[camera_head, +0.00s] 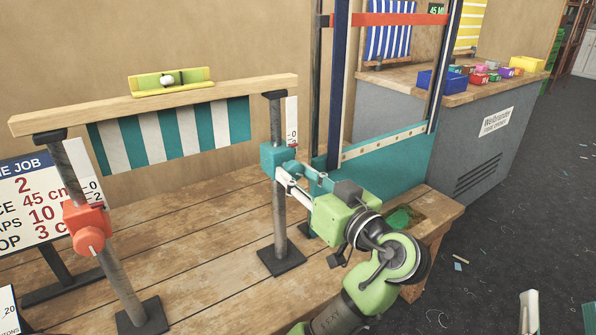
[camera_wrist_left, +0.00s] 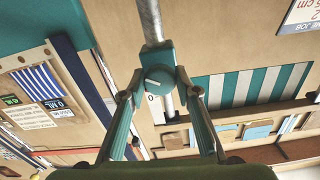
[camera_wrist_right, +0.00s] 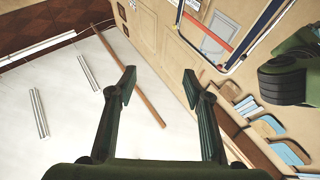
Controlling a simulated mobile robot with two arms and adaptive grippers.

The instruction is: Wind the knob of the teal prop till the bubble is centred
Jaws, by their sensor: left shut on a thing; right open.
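The teal prop (camera_head: 278,205) stands upright on the wooden bench, with a teal collar and knob (camera_wrist_left: 158,79). My left gripper (camera_head: 291,176) is shut on the knob, one finger on each side in the left wrist view. The yellow-green level (camera_head: 172,87) lies on the wooden beam (camera_head: 60,119), which rises to the right in the head view. Its pale bubble (camera_head: 167,80) shows near the middle; its exact offset is too small to tell. The red prop (camera_head: 87,220) carries the beam's left end. My right gripper (camera_wrist_right: 159,87) is open and empty, away from the props.
A striped cloth (camera_head: 170,133) hangs under the beam. A job board (camera_head: 35,195) stands behind the red prop. A blue and teal frame (camera_head: 385,160) stands right of the teal prop. A counter (camera_head: 430,120) with bins is behind it. Bench boards between the props are clear.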

